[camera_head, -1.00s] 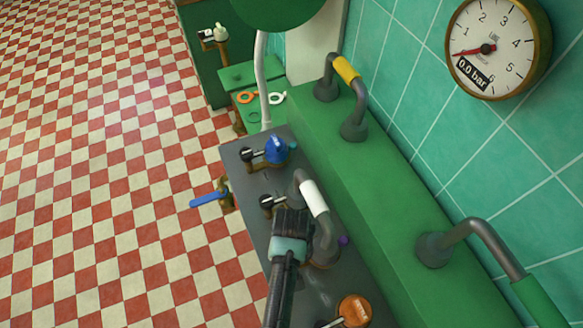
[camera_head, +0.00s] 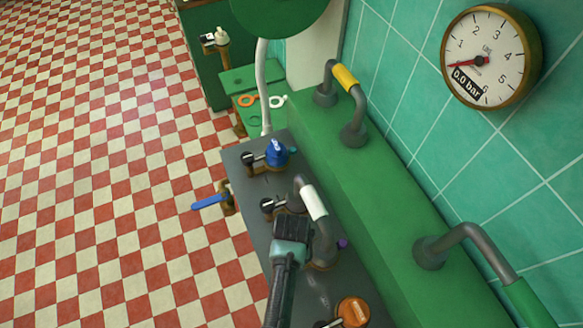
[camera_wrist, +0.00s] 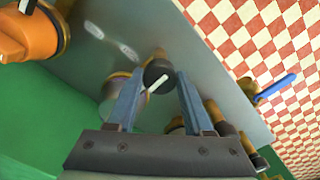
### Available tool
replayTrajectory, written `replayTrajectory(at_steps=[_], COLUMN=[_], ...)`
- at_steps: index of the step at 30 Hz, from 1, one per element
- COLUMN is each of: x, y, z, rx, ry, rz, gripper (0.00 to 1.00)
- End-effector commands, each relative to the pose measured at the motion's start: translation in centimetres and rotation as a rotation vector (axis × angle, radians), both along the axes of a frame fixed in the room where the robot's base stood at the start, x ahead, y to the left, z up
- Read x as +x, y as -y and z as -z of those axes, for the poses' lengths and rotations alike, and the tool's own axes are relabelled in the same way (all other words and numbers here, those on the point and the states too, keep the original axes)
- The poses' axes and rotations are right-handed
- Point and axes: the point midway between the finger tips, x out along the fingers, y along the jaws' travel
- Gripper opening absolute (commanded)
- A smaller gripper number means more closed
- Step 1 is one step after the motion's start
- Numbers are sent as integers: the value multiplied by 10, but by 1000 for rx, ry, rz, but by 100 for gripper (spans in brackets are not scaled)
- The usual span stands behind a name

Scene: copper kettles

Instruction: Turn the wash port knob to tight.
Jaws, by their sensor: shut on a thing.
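A round black knob (camera_wrist: 157,72) with a white pointer line sits between the blue fingers of my gripper (camera_wrist: 159,78) in the wrist view. My gripper is shut on this knob, with one finger at each side. The white line runs slantwise across its face. In the head view my gripper (camera_head: 291,228) is over the grey panel (camera_head: 262,235), and its wrist hides the knob. Pale label plates (camera_wrist: 128,51) lie on the panel beside the knob, too small to read, so I cannot confirm which port it belongs to.
An orange knob (camera_head: 353,311) is at the panel's near end, a blue knob (camera_head: 276,154) at its far end. A bent pipe with a white sleeve (camera_head: 313,201) rises close to my gripper. A blue lever (camera_head: 209,202) sticks out left. The gauge (camera_head: 490,57) reads 0.0 bar.

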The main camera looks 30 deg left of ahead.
Motion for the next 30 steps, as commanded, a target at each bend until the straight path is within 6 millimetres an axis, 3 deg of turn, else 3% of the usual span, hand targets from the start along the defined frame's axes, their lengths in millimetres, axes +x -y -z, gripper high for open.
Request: replayTrajectory(at_steps=[10,11,15,25,30], x=[1,1,1,1,1], y=[0,0,0,0,0], z=[-1,-1,-1,-2,-17], rx=[2,2,1,1,2], ry=[4,4,3,2,4], rz=[6,6,5,4,4], gripper=[0,56,81,81,81])
